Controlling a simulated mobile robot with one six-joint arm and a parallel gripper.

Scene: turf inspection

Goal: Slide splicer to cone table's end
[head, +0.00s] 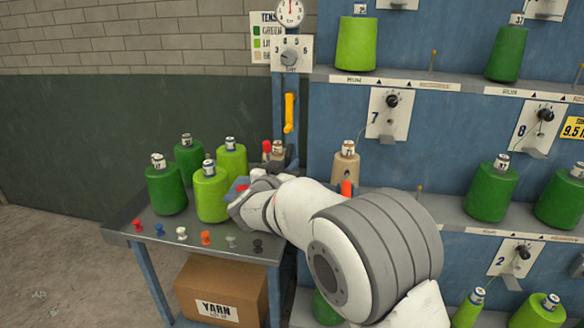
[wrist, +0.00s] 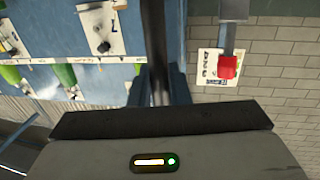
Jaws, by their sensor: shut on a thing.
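The splicer (head: 267,148) is a small dark grey device with an upright red-topped lever, at the back right of the cone table (head: 146,232). Its lower part is hidden behind my arm. A red tip on a grey stem shows in the wrist view (wrist: 228,66), upside down, and looks like that lever. My gripper (head: 244,192) is low over the table's right part, in front of the splicer and right of the green cones. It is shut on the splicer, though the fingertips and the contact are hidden.
Several green cones (head: 167,190) stand on the table's left and middle. Small coloured pegs (head: 206,237) line its front edge. A yarn box (head: 221,291) is underneath. The blue rack (head: 340,105) with cones and dials rises close at the right. Open floor lies left.

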